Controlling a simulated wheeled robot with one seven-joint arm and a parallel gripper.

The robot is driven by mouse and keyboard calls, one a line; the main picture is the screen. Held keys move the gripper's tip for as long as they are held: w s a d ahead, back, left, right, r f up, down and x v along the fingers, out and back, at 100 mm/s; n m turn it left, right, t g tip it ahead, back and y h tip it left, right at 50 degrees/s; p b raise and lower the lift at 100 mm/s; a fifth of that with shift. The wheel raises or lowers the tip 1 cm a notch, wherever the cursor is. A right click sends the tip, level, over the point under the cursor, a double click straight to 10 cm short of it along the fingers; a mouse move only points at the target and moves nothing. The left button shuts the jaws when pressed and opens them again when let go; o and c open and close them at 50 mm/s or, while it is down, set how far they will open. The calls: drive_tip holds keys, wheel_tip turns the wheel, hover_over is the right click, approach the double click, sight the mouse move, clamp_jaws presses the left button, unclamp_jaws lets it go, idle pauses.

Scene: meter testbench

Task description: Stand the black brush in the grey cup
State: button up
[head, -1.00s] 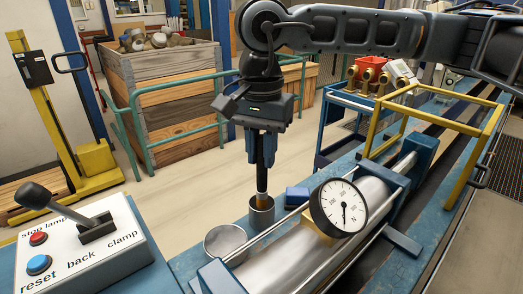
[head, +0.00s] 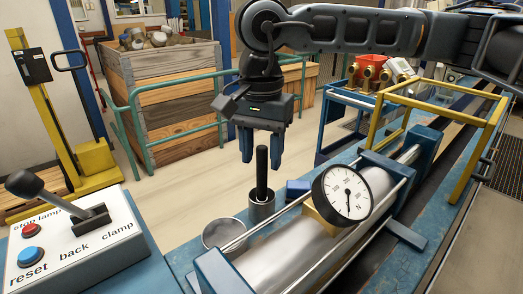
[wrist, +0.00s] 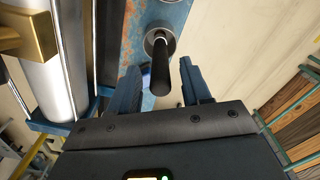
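The black brush (head: 262,172) stands upright in the grey cup (head: 262,208), its handle rising well above the rim; its lower end is hidden inside. The brush (wrist: 160,68) and the cup (wrist: 160,40) also show in the wrist view. My gripper (head: 262,158) is open and empty, with one blue finger on each side of the brush's upper part in the head view. In the wrist view there is a gap between the fingers (wrist: 158,85) and the handle.
A shallow round metal dish (head: 224,233) stands next to the cup on the blue bench. A dial gauge (head: 342,194) and a large metal pipe (head: 290,245) lie close on the right. A blue block (head: 297,189) is behind. A control box (head: 75,245) is at the left.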

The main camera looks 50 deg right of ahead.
drive_tip(key=shift+o, duration=0.2)
drive_tip(key=shift+r+b, duration=0.35)
drive_tip(key=shift+r, duration=3.55)
